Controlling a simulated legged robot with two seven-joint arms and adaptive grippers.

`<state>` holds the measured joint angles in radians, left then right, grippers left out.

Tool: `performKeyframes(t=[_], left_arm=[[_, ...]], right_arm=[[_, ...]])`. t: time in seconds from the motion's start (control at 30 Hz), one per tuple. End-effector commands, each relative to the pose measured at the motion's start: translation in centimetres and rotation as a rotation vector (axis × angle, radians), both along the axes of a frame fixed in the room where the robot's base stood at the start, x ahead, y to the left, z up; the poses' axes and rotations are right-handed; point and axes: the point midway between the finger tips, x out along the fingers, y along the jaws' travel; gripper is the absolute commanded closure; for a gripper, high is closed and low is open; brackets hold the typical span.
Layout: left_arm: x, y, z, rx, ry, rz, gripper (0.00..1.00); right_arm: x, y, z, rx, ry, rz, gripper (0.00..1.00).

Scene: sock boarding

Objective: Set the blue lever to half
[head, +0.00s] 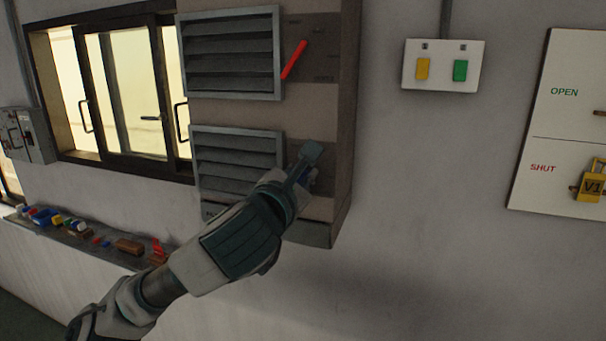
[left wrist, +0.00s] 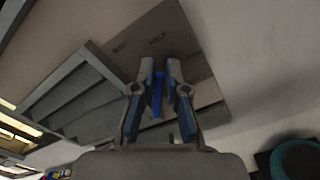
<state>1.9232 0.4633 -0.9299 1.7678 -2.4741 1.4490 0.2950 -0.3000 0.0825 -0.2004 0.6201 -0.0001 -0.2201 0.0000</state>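The blue lever (left wrist: 157,95) is on the brown panel beside the lower louvred vent (head: 238,160). In the head view my left gripper (head: 309,155) is in front of it, and only a bit of blue (head: 311,178) shows. In the left wrist view the lever lies between the two fingers of my left gripper (left wrist: 160,68). The fingers are close on both sides, and a narrow gap seems to remain on one side. A HALF label (left wrist: 157,38) is on the panel beyond the fingertips. My right gripper is not in view.
A red lever (head: 294,60) is beside the upper vent (head: 230,54). A switch plate (head: 442,66) with yellow and green buttons and an OPEN/SHUT board (head: 560,125) are to the right. A ledge with small items (head: 130,246) runs at lower left, below a window (head: 125,90).

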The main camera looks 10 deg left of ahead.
Motion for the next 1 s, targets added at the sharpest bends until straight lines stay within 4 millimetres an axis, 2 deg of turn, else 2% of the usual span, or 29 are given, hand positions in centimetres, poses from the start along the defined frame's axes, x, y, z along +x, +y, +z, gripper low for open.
performKeyframes(t=[0.03, 0.07, 0.33, 0.47, 0.57, 0.8, 1.0], left_arm=[[0.0, 0.0, -0.1, 0.0, 0.001, -0.001, 0.7], [0.0, 0.0, 0.0, 0.0, 0.0, 0.0, 0.65], [0.0, 0.0, 0.1, -0.001, -0.003, 0.0, 0.65], [-0.8, 0.2, 0.1, -0.001, -0.004, -0.001, 0.65], [-2.4, 0.5, 0.2, 0.0, -0.006, 0.0, 0.65], [-7.7, 1.5, 0.1, 0.0, -0.005, -0.001, 0.65], [-10.7, 2.1, 0.0, -0.001, -0.003, -0.001, 0.65]], right_arm=[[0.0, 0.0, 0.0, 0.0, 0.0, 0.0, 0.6], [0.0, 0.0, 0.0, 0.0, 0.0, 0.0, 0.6], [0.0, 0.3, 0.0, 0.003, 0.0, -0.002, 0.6], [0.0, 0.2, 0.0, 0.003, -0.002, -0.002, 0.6], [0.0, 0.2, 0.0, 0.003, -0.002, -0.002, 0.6], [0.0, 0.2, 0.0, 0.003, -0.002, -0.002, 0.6], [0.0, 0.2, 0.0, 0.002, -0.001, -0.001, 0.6]])
